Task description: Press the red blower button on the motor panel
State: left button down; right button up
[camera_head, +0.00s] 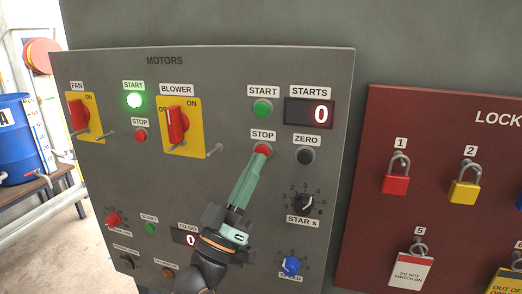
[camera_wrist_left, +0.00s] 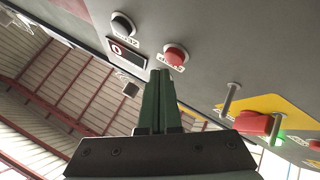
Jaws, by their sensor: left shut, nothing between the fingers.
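The grey motor panel (camera_head: 235,115) stands in front of me. The red STOP button (camera_head: 262,149) sits right of the yellow BLOWER switch (camera_head: 182,127), below the green START button (camera_head: 262,108). My left gripper (camera_head: 256,160) is shut and empty, its fingertips at the lower edge of the red button in the head view. In the left wrist view the red button (camera_wrist_left: 176,54) is just beyond the closed fingertips (camera_wrist_left: 160,73). I cannot tell whether they touch it. My right gripper is not in view.
The black ZERO button (camera_head: 306,156) and a STARTS display (camera_head: 310,113) reading 0 are right of the button. A metal pin (camera_head: 214,150) sticks out left of it. A maroon lock board (camera_head: 440,190) with padlocks stands at the right. The FAN START lamp (camera_head: 134,100) glows green.

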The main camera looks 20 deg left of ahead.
pick_arm(q)
jog(key=s+p, duration=0.1)
jog(key=s, duration=0.4)
jog(key=shift+a, duration=0.1)
dwell(0.4)
dwell(0.4)
notch_tip(320, 180, down, 25)
jog(key=g+y, duration=0.3)
jog(key=g, duration=0.4)
jog(key=s+a+f+m+g+y, duration=0.1)
jog(key=s+f+g, duration=0.3)
jog(key=s+f, duration=0.4)
jog(key=s+a+f+g+y, duration=0.2)
jog(key=s+f, duration=0.6)
jog(key=f, duration=0.9)
jog(key=g, duration=0.2)
jog(key=shift+s+m+g+y, duration=0.4)
